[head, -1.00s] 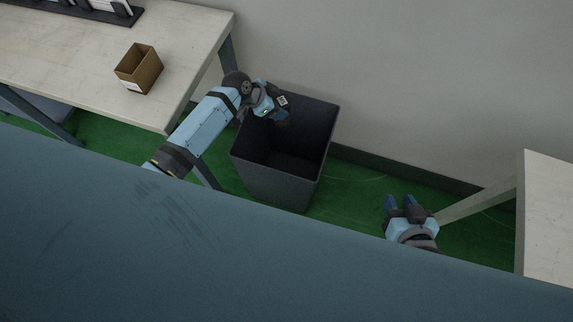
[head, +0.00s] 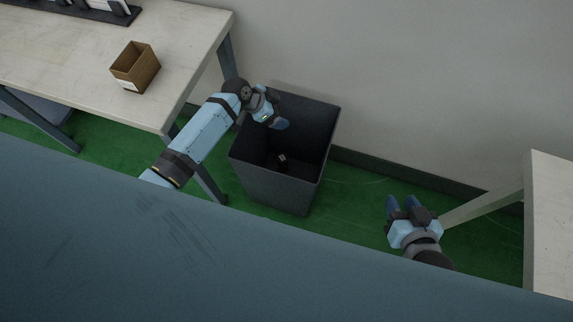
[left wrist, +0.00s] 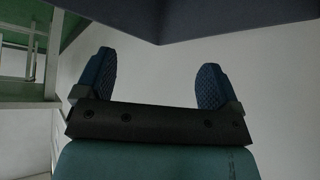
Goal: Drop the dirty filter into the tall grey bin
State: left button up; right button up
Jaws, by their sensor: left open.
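The tall grey bin (head: 280,188) stands on the green floor between two tables, its open top facing up. A small dark piece with a pale mark, which looks like the dirty filter (head: 281,159), is inside the bin, low down. My left gripper (head: 280,123) is over the bin's opening, above and apart from the filter. In the left wrist view my left gripper (left wrist: 154,82) has its two blue fingers wide apart with nothing between them. My right gripper (head: 403,203) is right of the bin, its fingers apart and empty.
A pale table (head: 190,50) at the upper left bears an open brown box (head: 136,70) and a dark rack (head: 110,14). Another pale table (head: 550,220) is at the right edge. A plain wall (head: 420,80) rises behind the bin.

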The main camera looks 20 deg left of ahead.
pick_arm(q)
jog(key=p+v, duration=1.1)
jog(key=v, duration=0.2)
jog(key=shift+r, duration=0.25)
pick_arm(e)
jog(key=shift+g+h, duration=0.4)
jog(key=shift+g, duration=0.1)
jog(key=shift+s+d+r, duration=0.1)
jog(key=shift+d+r, duration=0.1)
jog(key=shift+r, duration=0.45)
jog(key=shift+s+d+r, duration=0.15)
jog(key=shift+d+r, duration=0.1)
jog(key=shift+r, duration=0.45)
jog(key=shift+s+d+r, duration=0.1)
jog(key=shift+d+r, duration=0.1)
jog(key=shift+r, duration=0.45)
pick_arm(q)
jog(key=shift+s+a, duration=0.1)
jog(key=shift+s, duration=0.1)
pick_arm(e)
jog(key=shift+a, duration=0.1)
